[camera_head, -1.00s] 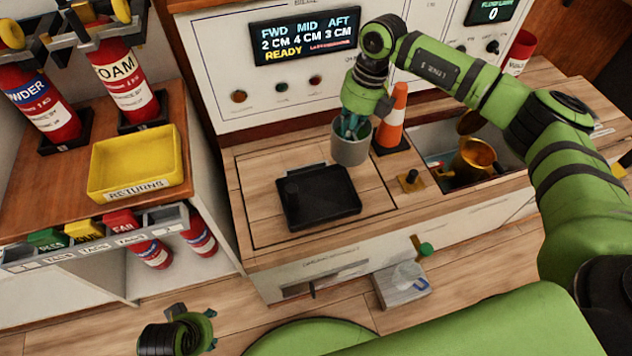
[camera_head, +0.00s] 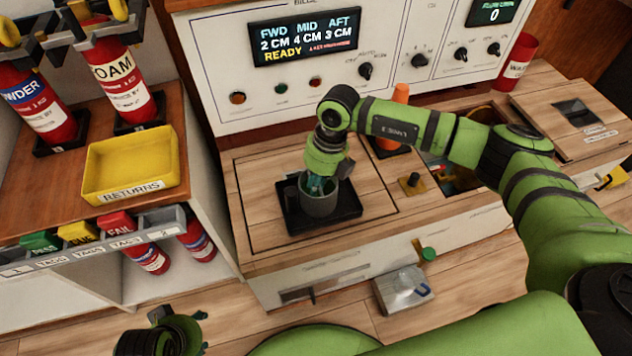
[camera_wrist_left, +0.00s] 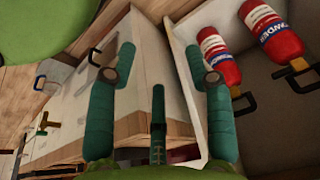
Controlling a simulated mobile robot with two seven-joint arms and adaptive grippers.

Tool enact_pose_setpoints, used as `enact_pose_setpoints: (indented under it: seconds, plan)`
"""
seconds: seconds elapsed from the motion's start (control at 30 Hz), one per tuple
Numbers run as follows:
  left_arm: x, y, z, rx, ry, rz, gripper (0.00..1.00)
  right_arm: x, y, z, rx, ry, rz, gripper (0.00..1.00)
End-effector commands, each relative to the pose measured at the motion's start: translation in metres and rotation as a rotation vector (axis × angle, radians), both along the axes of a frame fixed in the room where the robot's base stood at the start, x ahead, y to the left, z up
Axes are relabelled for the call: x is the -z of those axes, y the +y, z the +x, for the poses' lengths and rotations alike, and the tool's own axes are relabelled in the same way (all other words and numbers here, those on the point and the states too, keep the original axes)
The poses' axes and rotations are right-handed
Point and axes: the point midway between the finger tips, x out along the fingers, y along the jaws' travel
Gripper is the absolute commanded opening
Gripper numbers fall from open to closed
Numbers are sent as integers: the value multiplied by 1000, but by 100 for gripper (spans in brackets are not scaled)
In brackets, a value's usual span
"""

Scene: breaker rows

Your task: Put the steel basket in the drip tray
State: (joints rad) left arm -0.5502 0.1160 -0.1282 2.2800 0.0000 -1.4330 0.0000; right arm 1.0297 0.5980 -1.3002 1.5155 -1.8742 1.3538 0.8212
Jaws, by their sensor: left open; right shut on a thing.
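The steel basket (camera_head: 318,203) is a grey cylinder in the head view. My right gripper (camera_head: 321,183) is shut on its upper rim from above. The basket is upright over the black drip tray (camera_head: 347,212) on the wooden counter; I cannot tell whether its base touches the tray floor. The tray's rim shows around the basket. My left gripper (camera_head: 178,318) is low at the lower left, away from the counter, open and empty. Its spread teal fingers (camera_wrist_left: 160,75) show in the left wrist view.
An orange cone (camera_head: 398,95) stands behind my right arm. A yellow returns bin (camera_head: 130,165) and fire extinguishers (camera_head: 125,82) are on the left shelf. A small knob (camera_head: 412,181) is on the counter right of the tray. A red waste cup (camera_head: 516,62) stands at back right.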

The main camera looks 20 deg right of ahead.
Motion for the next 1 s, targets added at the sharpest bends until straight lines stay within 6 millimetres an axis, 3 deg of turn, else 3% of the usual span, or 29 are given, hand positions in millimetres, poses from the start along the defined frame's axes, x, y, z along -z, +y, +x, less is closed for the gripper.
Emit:
enact_pose_setpoints:
  seconds: [0.27,0.3,0.37,0.77,1.0]
  plan:
    - [-2,0,0,0,-2,0,52,1,0,1,-1,-1,1,0]
    - [-4,0,0,0,-3,-1,52,2,0,0,-1,0,0,16]
    - [-4,0,0,0,-2,0,52,2,0,0,-1,-1,0,36]
    - [-5,0,0,-1,-5,0,52,-2,0,0,-2,-1,1,36]
    - [22,-1,1,3,18,0,52,-45,-8,2,-1,-5,1,36]
